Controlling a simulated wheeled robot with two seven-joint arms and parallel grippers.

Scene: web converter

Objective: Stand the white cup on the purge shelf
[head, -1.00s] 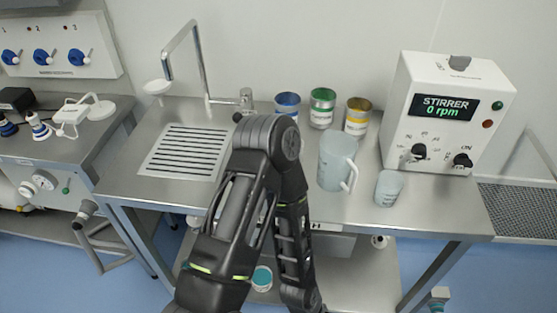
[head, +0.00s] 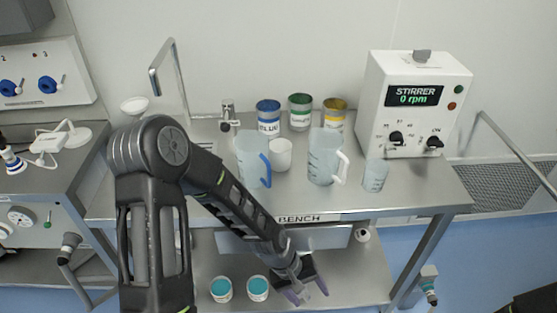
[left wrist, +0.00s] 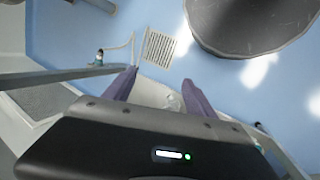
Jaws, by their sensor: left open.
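A plain white cup (head: 281,154) stands upright on the steel bench, between a blue-handled jug (head: 252,160) and a white-handled jug (head: 325,158). The blue-handled jug stands close beside it on the left. My left gripper (head: 308,291) has purple fingers, open, and is low in front of the bench, well below the cup and apart from it. In the left wrist view the open fingers (left wrist: 160,88) point over blue floor, with a pale, unclear shape between them. I cannot pick out which surface is the purge shelf. My right gripper is out of view.
Blue, green and yellow tins (head: 300,112) stand behind the jugs. A small beaker (head: 375,175) and the stirrer box (head: 415,105) are on the right. The bench's lower shelf (head: 350,285) carries two teal-topped pots (head: 240,289).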

